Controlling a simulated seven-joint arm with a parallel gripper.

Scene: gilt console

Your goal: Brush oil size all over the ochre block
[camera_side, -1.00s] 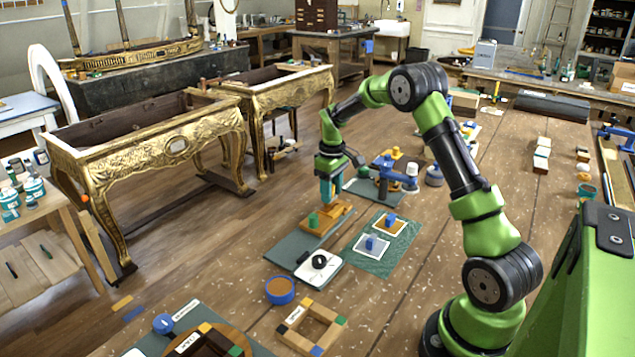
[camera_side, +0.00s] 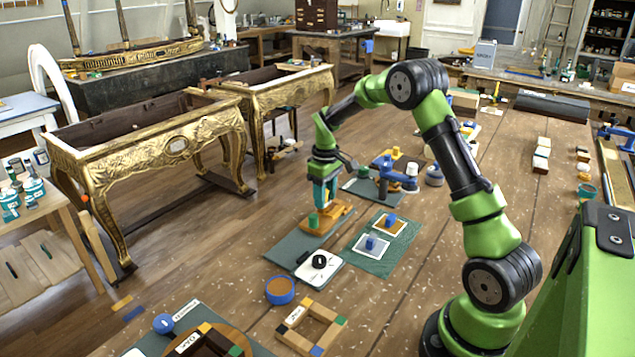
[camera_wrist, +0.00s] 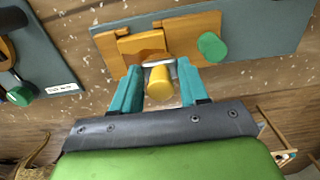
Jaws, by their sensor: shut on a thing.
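The ochre block (camera_side: 332,216) lies on a dark grey-green board (camera_side: 285,252), with a green knob (camera_side: 313,221) standing on it. In the wrist view the ochre block (camera_wrist: 182,33) shows a raised part at left and the green knob (camera_wrist: 211,46) at right. My gripper (camera_side: 322,200) is low over the block, its teal fingers pointing down. It is shut on a brush with a yellow handle (camera_wrist: 160,86), a pale ferrule and brownish bristles. The brush end overlaps the block's near edge in the wrist view. I cannot tell whether the bristles touch it.
A green mat (camera_side: 383,262) with two white-framed squares and blue knobs lies to the right. A white tile (camera_side: 319,270) with a black ring and a blue round pot (camera_side: 280,290) are nearer. A blue clamp-like stand (camera_side: 390,172) stands close behind the gripper.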

